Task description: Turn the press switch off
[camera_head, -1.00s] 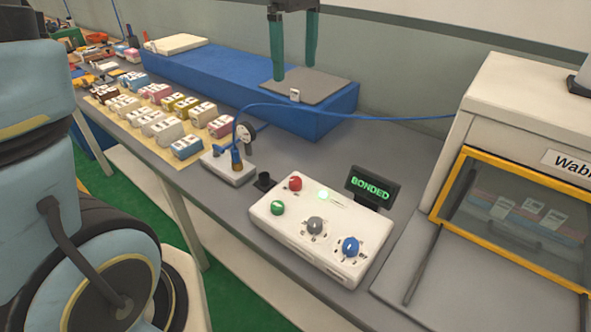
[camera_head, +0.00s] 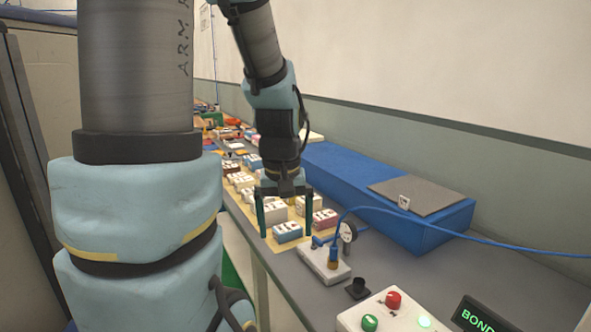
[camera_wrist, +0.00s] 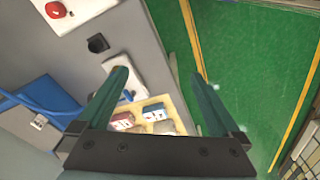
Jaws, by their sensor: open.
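The white control box (camera_head: 350,318) is cut off at the lower right of the head view. A red button (camera_head: 393,300), a green button (camera_head: 370,322) and a lit green lamp (camera_head: 424,321) show on it. The dark display (camera_head: 482,318) beside it shows green letters, "BOND", cut off by the edge. The box's knobs are out of view. My gripper (camera_head: 286,234) is open and empty, pointing down near the small blocks, left of the control box. In the wrist view my gripper (camera_wrist: 158,74) is open, with the red button (camera_wrist: 56,10) at the top left, away from the fingers.
A white gauge stand (camera_head: 322,264) with a blue hose and a black cup (camera_head: 358,288) stand between my gripper and the control box. A long blue base (camera_head: 345,185) with a grey pad (camera_head: 415,196) lies behind. Several small blocks (camera_head: 288,232) stand on a tan mat.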

